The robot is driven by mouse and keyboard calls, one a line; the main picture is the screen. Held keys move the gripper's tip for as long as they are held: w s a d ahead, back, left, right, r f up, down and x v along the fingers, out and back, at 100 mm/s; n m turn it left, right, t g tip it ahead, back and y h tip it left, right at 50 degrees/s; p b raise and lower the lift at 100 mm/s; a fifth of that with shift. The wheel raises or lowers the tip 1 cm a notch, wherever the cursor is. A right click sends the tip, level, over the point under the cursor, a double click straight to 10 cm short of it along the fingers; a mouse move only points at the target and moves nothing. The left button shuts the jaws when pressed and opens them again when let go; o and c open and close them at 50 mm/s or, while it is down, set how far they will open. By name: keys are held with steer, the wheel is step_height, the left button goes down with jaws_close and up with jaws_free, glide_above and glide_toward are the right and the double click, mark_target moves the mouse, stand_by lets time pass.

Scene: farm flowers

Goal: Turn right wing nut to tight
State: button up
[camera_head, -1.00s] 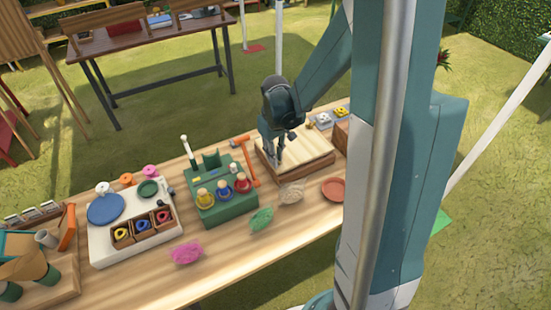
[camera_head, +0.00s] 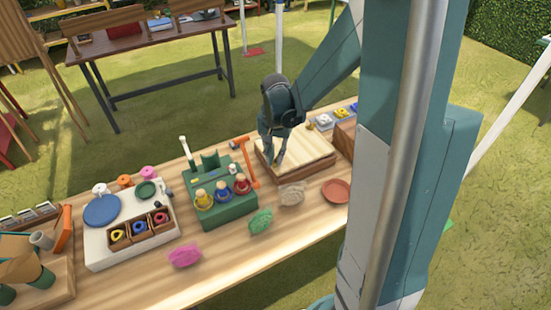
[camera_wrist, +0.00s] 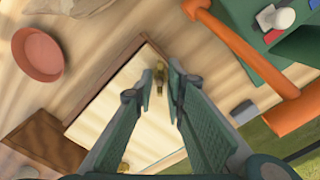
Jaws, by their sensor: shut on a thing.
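The press (camera_head: 318,168) is a pale board with a brown wooden rim, flat on the table. My gripper (camera_head: 278,162) points down at its left part in the head view. In the wrist view, my gripper (camera_wrist: 160,80) has its fingertips around a small brass wing nut (camera_wrist: 160,72) at the board's corner. The fingers close on the nut and partly hide it. A second brass piece (camera_wrist: 124,167) shows at the board's lower edge in the wrist view. The nut is too small to make out in the head view.
An orange hammer (camera_head: 248,165) lies left of the press, beside a green stand with bottles (camera_head: 225,205). A terracotta saucer (camera_head: 336,190) and a beige bundle (camera_head: 291,194) lie in front. A brown wooden block (camera_head: 343,139) stands close to the right.

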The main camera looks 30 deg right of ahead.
steer(key=m, duration=0.6)
steer(key=shift+b, duration=0.4)
steer(key=m, duration=0.6)
steer(key=shift+r+m, duration=0.1)
steer(key=shift+m, duration=0.3)
jaws_close()
steer(key=m, duration=0.6)
steer(key=shift+b, duration=0.4)
steer(key=m, duration=0.7)
steer(key=o, duration=0.9)
jaws_free()
